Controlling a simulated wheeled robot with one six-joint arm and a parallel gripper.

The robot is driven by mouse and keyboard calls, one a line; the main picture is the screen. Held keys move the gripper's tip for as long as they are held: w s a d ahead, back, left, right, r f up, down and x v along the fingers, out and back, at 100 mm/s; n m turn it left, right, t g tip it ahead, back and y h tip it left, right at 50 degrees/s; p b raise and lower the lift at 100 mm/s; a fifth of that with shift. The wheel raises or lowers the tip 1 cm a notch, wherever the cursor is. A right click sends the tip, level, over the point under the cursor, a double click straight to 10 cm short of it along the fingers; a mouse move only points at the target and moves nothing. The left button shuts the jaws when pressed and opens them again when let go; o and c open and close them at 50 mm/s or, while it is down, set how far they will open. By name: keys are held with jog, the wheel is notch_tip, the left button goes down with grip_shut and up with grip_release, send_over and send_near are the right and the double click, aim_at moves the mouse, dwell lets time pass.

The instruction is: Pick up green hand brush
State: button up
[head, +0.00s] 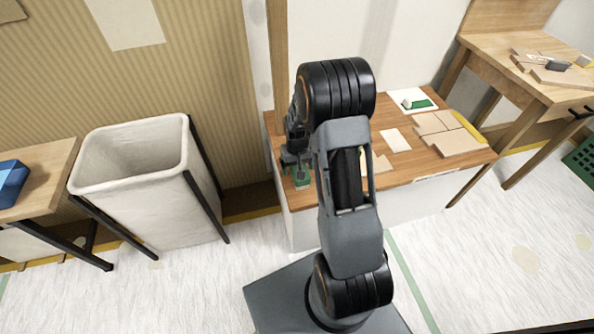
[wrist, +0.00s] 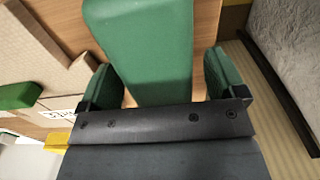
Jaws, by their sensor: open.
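The green hand brush (wrist: 140,45) shows large in the wrist view, its smooth green body reaching up from between my fingers. My gripper (wrist: 161,68) is open, with one green-padded finger on each side of the brush and visible gaps beside both. In the head view my gripper (head: 295,163) is low over the left end of the wooden table (head: 398,165). A small green patch (head: 302,181) shows just below it; I cannot tell whether it is the brush or a finger. My arm hides part of the tabletop, and the gripper's dark body hides the brush's near end.
A white sheet with a green item (head: 419,104), a white card (head: 396,140) and cardboard pieces (head: 448,136) lie on the table's right part. A whitish bin (head: 150,190) stands left of the table. A second table (head: 500,52) is at the right.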

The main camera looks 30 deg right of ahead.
jog(key=shift+f, duration=0.2)
jog(key=c, duration=1.1)
jog(key=shift+r+p, duration=0.3)
jog(key=shift+r, duration=0.25)
notch_tip(320, 180, up, 2)
jog(key=shift+r+p, duration=0.15)
jog(key=shift+p, duration=0.4)
jog(key=s+d+r+p, duration=0.1)
jog(key=s+d+r, duration=0.1)
jog(key=d+r, duration=0.1)
jog(key=s+d+r+p, duration=0.1)
jog(key=s+d+r, duration=0.2)
jog(key=d, duration=0.1)
jog(key=s+d+r+p, duration=0.1)
jog(key=s+d+r, duration=0.2)
jog(key=d, duration=0.1)
jog(key=shift+d+r+p, duration=0.25)
jog(key=shift+r+p, duration=0.1)
jog(key=shift+p, duration=0.05)
